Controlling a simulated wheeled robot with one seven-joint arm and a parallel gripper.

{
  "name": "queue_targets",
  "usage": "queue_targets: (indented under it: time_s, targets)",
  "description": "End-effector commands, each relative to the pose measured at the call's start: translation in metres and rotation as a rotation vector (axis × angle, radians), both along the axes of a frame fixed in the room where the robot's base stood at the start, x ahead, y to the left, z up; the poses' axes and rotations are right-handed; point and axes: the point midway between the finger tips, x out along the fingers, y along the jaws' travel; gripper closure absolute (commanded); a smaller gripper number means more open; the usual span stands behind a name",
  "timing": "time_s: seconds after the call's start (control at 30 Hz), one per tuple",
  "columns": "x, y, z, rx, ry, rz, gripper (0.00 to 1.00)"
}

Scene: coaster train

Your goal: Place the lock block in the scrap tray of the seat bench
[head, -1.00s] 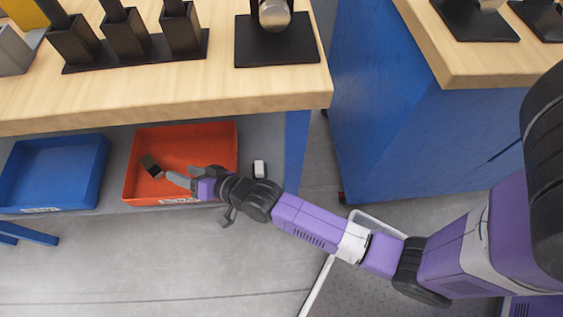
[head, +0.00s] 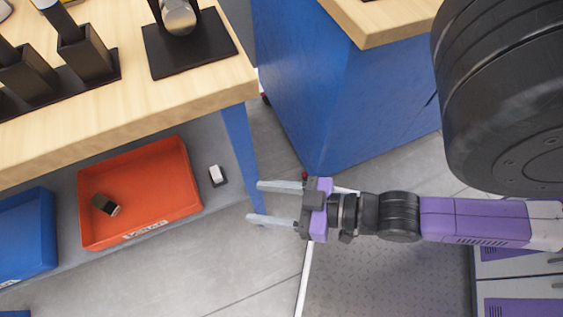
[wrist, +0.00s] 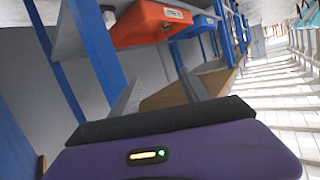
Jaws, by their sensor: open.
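A dark block with a light grey end (head: 105,205), which looks like the lock block, lies in the left part of the orange-red tray (head: 155,180). That tray sits on the low shelf of the bench and has a white label on its front, too small to read surely. The tray also shows in the wrist view (wrist: 135,28), seen from outside, with its inside hidden. My gripper (head: 262,203) is open and empty, to the right of the tray and clear of it. Its two fingers show apart in the wrist view (wrist: 158,92).
A small white and dark block (head: 217,175) stands on the shelf right of the tray. A blue tray (head: 25,235) is on the left. The wooden bench top (head: 200,90) overhangs the shelf, and a blue leg (head: 240,150) stands near my fingers. A blue cabinet (head: 340,100) is behind.

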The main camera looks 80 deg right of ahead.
Motion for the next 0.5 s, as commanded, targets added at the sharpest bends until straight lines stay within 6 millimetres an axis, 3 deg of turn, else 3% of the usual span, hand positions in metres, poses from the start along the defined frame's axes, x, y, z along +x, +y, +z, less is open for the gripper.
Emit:
queue_targets:
  time_s: [0.03,0.2,0.5]
  targets:
    - [-0.013,0.001,0.013,-0.026,0.004,0.003,0.46]
    - [-0.031,0.003,0.042,-0.089,-0.001,0.013,0.46]
    - [-0.035,0.004,0.050,-0.106,-0.004,0.016,0.46]
